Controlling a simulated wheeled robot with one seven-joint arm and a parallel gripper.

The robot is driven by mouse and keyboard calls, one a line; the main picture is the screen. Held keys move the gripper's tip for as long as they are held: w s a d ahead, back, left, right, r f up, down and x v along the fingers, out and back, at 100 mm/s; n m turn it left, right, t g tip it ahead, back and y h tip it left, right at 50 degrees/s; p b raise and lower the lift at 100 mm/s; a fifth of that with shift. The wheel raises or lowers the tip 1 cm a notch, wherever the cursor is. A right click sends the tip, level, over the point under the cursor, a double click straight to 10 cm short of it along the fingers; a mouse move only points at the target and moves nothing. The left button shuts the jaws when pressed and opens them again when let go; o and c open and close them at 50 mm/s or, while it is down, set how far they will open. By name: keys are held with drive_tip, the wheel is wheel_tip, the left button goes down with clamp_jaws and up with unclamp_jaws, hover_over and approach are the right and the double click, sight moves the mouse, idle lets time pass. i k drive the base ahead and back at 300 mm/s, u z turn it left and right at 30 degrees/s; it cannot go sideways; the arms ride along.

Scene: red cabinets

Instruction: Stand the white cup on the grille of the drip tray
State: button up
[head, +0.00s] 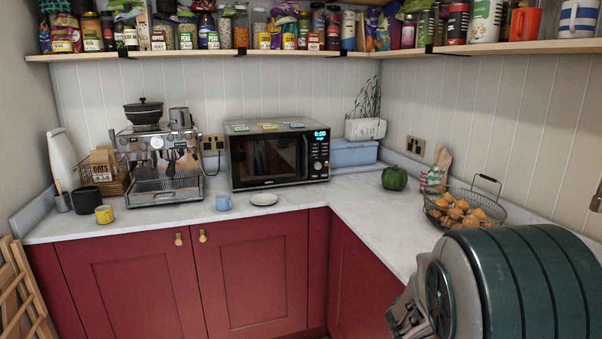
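The espresso machine (157,155) stands on the left counter. Its drip tray (166,191) juts out at the front, with a grille on top and no cup clearly visible on it. I cannot make out a plain white cup. A pale blue cup (223,202) stands on the counter right of the machine, beside a white saucer (264,199). A yellow mug (104,214) stands left of the drip tray. My gripper (400,316) is at the lower right, in front of the right counter and far from these things. It is partly hidden by my arm, so its opening is unclear.
A microwave (278,153) stands right of the machine. A black container (86,200) and a basket (106,178) are at its left. The front corner counter is clear.

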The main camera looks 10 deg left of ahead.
sight(176, 182)
drive_tip(key=u, duration=0.45)
drive_tip(key=i, duration=1.3)
drive_tip(key=u, duration=1.05)
drive_tip(key=i, duration=1.4)
drive_tip(key=u, duration=0.95)
